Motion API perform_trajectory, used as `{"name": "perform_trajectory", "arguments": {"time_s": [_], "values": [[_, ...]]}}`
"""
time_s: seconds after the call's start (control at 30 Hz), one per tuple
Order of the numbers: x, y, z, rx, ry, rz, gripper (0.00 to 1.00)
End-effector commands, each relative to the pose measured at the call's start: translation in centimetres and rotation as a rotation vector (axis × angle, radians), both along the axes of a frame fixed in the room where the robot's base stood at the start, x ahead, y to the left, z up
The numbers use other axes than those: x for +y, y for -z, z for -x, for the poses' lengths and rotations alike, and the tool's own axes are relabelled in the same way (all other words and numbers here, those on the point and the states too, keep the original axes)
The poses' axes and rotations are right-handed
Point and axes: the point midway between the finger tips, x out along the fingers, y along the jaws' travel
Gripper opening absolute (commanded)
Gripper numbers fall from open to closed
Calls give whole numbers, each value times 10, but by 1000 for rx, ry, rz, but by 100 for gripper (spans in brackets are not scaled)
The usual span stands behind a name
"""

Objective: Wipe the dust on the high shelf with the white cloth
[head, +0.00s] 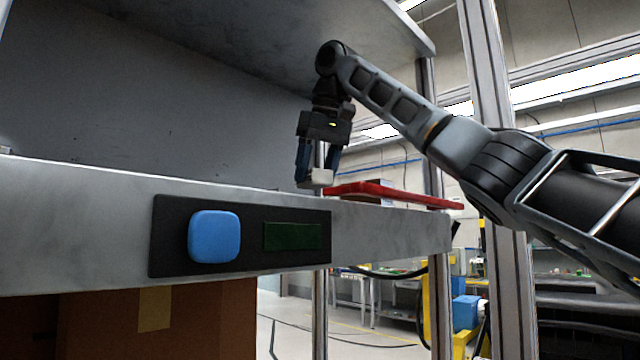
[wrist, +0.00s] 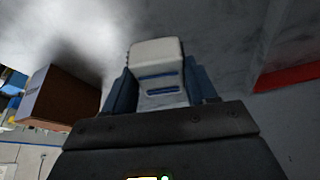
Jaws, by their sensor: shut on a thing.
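The high shelf (head: 90,215) is a grey slab crossing the head view, seen nearly edge-on. My gripper (head: 318,168) points down just above its right part, with blue fingers shut on a small white block-like thing, the white cloth (head: 320,179). In the wrist view the cloth (wrist: 157,52) sits between the fingers against the pale grey shelf surface (wrist: 225,30). Whether it touches the shelf I cannot tell. A dark smudge lies left of it there; I cannot tell whether it is dust or shadow. The shelf top is mostly hidden in the head view.
A red flat tray-like object (head: 395,194) lies on the shelf just right of my gripper. A black panel with a blue button (head: 214,236) and a dark green display (head: 292,237) is on the shelf front. Another grey board (head: 290,30) hangs above. A brown box (head: 150,325) is below.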

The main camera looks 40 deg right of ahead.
Motion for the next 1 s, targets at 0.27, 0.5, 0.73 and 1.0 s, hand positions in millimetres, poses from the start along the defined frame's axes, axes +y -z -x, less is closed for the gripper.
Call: {"name": "perform_trajectory", "arguments": {"time_s": [0.27, 0.5, 0.73, 1.0], "values": [[7, -22, -1, 0, -4, 1, 28], [8, -24, -1, 0, -4, 0, 28], [7, -24, 0, 0, -4, 0, 28], [7, -24, 0, 0, -4, 0, 28]]}}
